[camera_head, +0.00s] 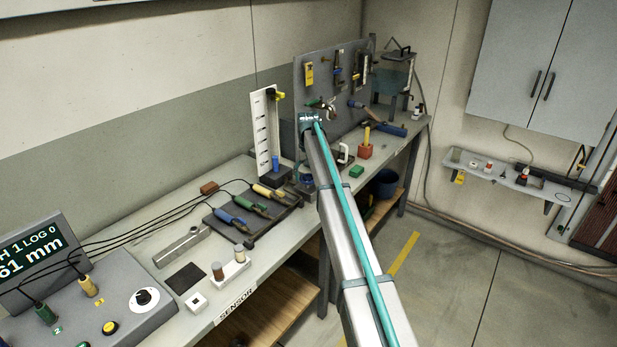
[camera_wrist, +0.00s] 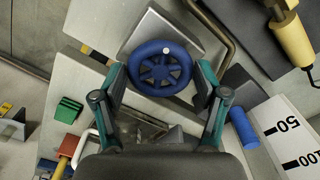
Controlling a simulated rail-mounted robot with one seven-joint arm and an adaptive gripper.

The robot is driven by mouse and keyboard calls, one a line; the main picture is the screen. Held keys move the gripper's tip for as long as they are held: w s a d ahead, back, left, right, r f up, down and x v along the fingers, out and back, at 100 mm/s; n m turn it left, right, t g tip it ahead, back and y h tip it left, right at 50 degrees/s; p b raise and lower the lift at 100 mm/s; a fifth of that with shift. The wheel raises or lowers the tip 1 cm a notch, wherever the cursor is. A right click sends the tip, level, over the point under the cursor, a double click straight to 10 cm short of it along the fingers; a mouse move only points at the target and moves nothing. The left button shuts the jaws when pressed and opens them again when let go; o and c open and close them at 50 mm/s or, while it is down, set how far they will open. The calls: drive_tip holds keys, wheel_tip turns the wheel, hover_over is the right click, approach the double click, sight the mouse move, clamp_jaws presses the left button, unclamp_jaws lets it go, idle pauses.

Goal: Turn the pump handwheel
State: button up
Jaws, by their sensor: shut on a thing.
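The pump handwheel (camera_wrist: 158,71) is a blue spoked wheel with a small pale knob near its upper rim. It lies in the upper middle of the wrist view, in front of a grey metal block. My gripper (camera_wrist: 161,76) has one finger on each side of the wheel, shut on its rim. In the head view my arm reaches over the bench, and its end hides most of the gripper and the handwheel.
The grey bench (camera_head: 205,275) holds a white level scale (camera_head: 263,130), a tray of coloured-handled clips (camera_head: 222,222) and a display console (camera_head: 100,300). A tool pegboard (camera_head: 345,72) stands behind. In the wrist view, a blue cylinder (camera_wrist: 242,128) is right of the gripper.

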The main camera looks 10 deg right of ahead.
sight(308, 178)
drive_tip(key=m, duration=0.4)
drive_tip(key=shift+a+b, duration=0.1)
drive_tip(key=shift+b, duration=0.2)
drive_tip(key=shift+w+m, duration=0.1)
drive_tip(key=shift+m, duration=2)
drive_tip(key=o, duration=1.2)
drive_tip(key=shift+c, duration=0.2)
wheel_tip(308, 178, up, 12)
